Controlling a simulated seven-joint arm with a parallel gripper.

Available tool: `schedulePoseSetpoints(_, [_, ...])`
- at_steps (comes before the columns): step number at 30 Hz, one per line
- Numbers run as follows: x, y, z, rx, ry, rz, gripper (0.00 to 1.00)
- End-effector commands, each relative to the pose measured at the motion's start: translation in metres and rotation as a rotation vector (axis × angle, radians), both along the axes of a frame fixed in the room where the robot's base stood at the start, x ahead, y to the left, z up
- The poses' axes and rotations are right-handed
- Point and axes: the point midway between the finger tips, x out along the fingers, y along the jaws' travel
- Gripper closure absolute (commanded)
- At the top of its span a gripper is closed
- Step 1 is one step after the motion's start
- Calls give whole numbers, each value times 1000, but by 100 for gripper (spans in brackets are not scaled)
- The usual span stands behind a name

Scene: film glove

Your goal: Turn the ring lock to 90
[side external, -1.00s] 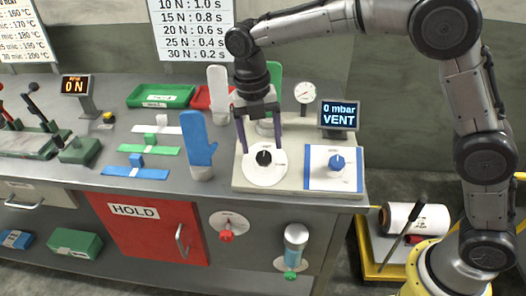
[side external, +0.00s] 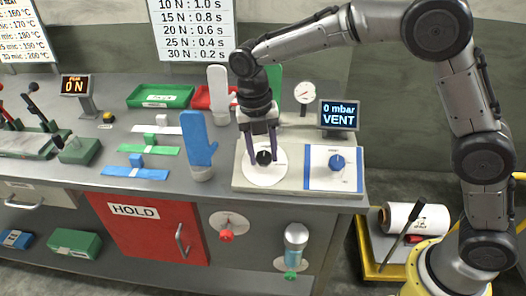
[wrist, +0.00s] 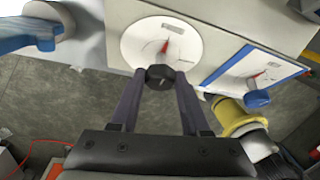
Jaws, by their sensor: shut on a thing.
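A black knob (side external: 263,158) sits in the middle of a round white dial (side external: 252,177) on the left of a pale panel (side external: 240,184). My gripper (side external: 263,162) points down over the dial, one finger on each side of the knob, and is shut on it. The wrist view shows the black knob (wrist: 160,76) between the two fingertips, and a red mark on the dial (wrist: 135,45). The dial's small print is too small to read. I cannot tell which part is named the ring lock.
A blue knob (side external: 337,162) on a blue-framed plate stands right of the dial. A display (side external: 338,114) behind reads 0 mbar VENT, beside a round gauge (side external: 305,92). A blue glove form (side external: 197,140) stands close on the left. A white one (side external: 218,92) stands behind.

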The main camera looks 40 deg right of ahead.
Motion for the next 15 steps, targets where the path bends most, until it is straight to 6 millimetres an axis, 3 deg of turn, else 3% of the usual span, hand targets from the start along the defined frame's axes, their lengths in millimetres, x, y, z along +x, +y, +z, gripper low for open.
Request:
schedulePoseSetpoints(2, [0, 0, 0, 0, 0, 0, 100])
schedulePoseSetpoints(15, [-1, -1, 1, 29, -27, -70, 100])
